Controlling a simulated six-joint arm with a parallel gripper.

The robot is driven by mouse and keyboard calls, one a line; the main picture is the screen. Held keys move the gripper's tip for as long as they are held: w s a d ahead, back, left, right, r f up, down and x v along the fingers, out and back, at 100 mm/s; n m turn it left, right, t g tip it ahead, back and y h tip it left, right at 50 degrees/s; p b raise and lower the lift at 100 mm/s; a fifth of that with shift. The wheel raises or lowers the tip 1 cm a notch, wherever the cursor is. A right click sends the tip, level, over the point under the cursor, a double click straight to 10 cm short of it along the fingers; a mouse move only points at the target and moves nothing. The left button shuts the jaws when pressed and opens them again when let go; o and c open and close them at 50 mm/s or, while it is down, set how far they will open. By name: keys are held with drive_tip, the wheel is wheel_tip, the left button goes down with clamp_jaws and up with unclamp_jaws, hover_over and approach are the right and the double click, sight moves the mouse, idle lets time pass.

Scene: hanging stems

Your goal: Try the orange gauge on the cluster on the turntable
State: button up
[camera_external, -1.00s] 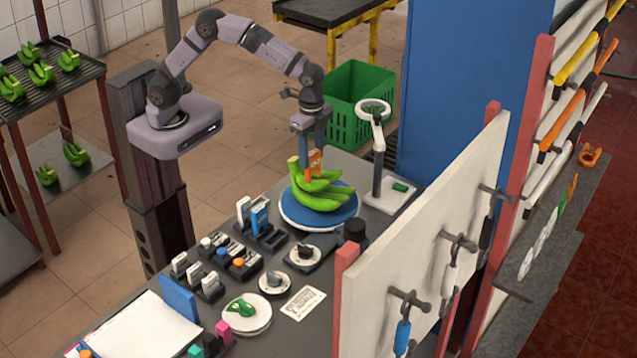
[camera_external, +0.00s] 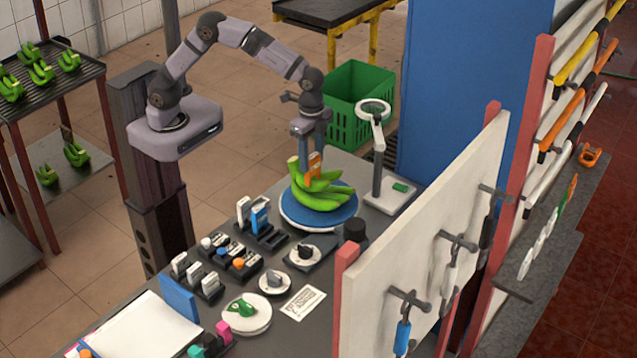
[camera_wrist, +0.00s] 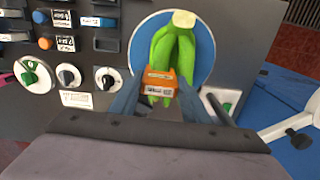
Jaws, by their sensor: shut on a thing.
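A green banana cluster (camera_external: 318,193) lies on the blue-topped turntable (camera_external: 292,213). In the wrist view the cluster (camera_wrist: 175,55) has its pale cut crown at the top, on the blue disc (camera_wrist: 140,45). My gripper (camera_external: 312,160) is over the cluster, pointing down, shut on the orange gauge (camera_external: 315,167). In the wrist view the gauge (camera_wrist: 160,80) sits between my fingertips, across the lower part of the fingers. It overlaps them in both views; I cannot tell whether it touches. Part of the fingers is hidden behind the gauge.
A magnifier lamp (camera_external: 378,150) stands right of the turntable. Slotted racks (camera_external: 255,228) with blue and white gauges, and dials (camera_external: 303,252), are in front and left. A white pegboard panel (camera_external: 430,225) rises at the right. A green crate (camera_external: 350,105) stands behind.

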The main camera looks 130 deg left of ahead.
drive_tip(key=shift+f+b, duration=0.65)
drive_tip(key=shift+f, duration=0.65)
idle(1.6)
drive_tip(key=shift+r, duration=0.1)
drive_tip(key=shift+r+p, duration=3.6)
drive_tip(key=shift+r, duration=0.65)
